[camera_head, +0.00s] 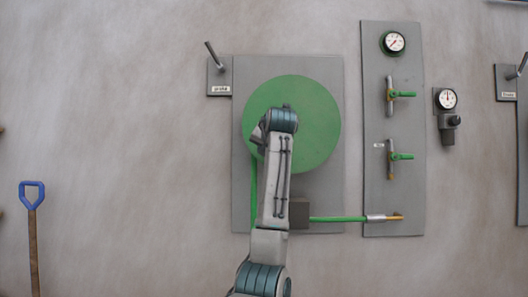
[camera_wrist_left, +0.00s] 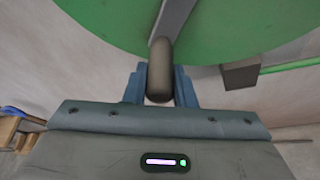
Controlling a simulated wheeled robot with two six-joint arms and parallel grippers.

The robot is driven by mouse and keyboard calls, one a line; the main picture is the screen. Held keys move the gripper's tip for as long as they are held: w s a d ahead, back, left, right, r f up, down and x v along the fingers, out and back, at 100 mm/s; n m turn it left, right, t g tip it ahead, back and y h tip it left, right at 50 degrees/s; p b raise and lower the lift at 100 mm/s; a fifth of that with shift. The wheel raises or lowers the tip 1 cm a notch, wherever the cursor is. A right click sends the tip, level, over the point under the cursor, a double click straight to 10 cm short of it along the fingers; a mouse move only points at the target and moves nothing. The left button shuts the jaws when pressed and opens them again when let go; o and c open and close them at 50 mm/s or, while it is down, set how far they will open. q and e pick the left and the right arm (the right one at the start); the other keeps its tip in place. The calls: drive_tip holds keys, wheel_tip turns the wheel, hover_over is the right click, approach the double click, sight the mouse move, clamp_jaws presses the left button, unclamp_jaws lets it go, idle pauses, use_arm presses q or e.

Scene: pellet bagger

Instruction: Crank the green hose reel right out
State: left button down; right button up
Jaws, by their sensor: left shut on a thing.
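The green hose reel (camera_head: 318,125) is a large round disc on a grey wall panel (camera_head: 325,70). Its underside fills the top of the left wrist view (camera_wrist_left: 240,30). A grey crank arm (camera_wrist_left: 175,18) crosses the disc and ends in a dark rounded handle (camera_wrist_left: 160,62). My left gripper (camera_wrist_left: 160,88) is shut on this handle, one finger on each side. In the head view my left arm covers the reel's middle and hides the handle. Green hose (camera_head: 254,190) runs down from the reel's left side. My right gripper is not in view.
Hose (camera_head: 338,219) leaves a dark box (camera_head: 299,213) rightward to a brass-ended fitting (camera_head: 395,216). A panel right of the reel holds a gauge (camera_head: 394,42) and two green-handled valves (camera_head: 402,94). A lever (camera_head: 215,55) is at upper left. A blue-handled shovel (camera_head: 33,225) stands far left.

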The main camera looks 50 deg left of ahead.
use_arm(q)
drive_tip(key=shift+w+r, duration=0.1)
drive_tip(key=shift+w, duration=0.1)
drive_tip(key=c, duration=1.5)
unclamp_jaws()
drive_tip(key=o, duration=0.3)
drive_tip(key=shift+w+d, duration=0.1)
drive_tip(key=shift+w, duration=0.2)
drive_tip(key=shift+w+f, duration=0.15)
drive_tip(key=shift+f, duration=0.1)
drive_tip(key=shift+s+r, duration=0.1)
drive_tip(key=shift+s, duration=0.2)
drive_tip(key=v, duration=1)
drive_tip(key=shift+s+d+p, duration=0.15)
drive_tip(key=shift+d+p, duration=0.15)
drive_tip(key=shift+p, duration=0.05)
